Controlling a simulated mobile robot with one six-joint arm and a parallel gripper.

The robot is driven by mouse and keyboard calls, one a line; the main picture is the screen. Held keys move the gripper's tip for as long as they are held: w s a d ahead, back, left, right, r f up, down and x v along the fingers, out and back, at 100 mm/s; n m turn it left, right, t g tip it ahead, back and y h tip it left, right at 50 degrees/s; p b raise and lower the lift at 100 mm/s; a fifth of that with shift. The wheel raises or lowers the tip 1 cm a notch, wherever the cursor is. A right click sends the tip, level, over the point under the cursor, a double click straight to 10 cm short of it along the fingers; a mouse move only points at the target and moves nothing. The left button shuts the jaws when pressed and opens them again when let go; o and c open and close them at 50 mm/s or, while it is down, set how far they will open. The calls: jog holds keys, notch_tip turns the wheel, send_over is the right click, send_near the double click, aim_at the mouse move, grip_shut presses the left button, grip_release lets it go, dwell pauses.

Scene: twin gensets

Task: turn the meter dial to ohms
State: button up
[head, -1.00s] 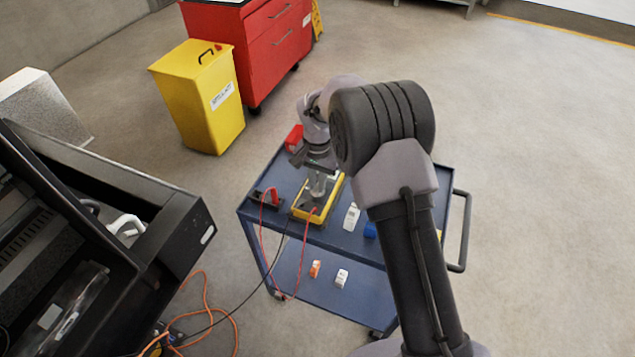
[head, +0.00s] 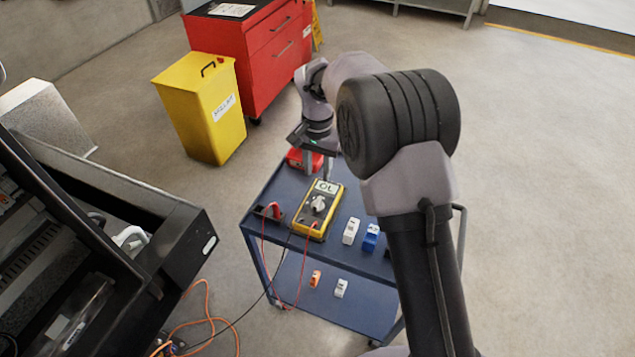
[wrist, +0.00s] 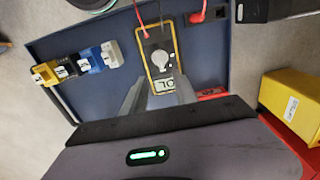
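The yellow-edged multimeter (head: 311,221) lies face up on the top shelf of the blue cart (head: 341,249). Its screen (head: 327,187) reads OL. Its pale dial (head: 318,203) shows uncovered in the head view, and also in the wrist view (wrist: 159,58). I cannot read the marks around the dial. My gripper (head: 318,167) is above the cart, beyond the meter's screen end, and apart from the dial. In the wrist view its two fingers (wrist: 159,82) are spread with nothing between them.
A red lead (head: 271,212) and a black lead run off the cart. White and blue breakers (head: 351,231) sit right of the meter. A red case (head: 299,158) lies near my gripper. A yellow bin (head: 206,120) and red cabinet stand behind; an open black enclosure is at left.

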notch_tip(320, 180, up, 5)
jog(key=shift+r+p, duration=0.1)
jog(key=shift+p, duration=0.45)
jog(key=s+d+r+t+y+b, duration=0.1)
jog(key=s+d+r+t+b, duration=0.1)
jog(key=s+d+r, duration=0.35)
jog(key=s+d+r+t+y+b, duration=0.1)
jog(key=s+d+r+b, duration=0.15)
jog(key=s+r, duration=0.6)
jog(key=s+d+f+t, duration=0.1)
jog(key=s+d+f, duration=0.1)
jog(key=s, duration=0.6)
jog(key=s+d+f+t+b, duration=0.1)
jog(key=s+d+f, duration=0.1)
jog(key=s, duration=0.7)
jog(key=shift+s+d+t, duration=0.15)
jog(key=shift+d+t, duration=0.05)
jog(key=shift+t, duration=0.2)
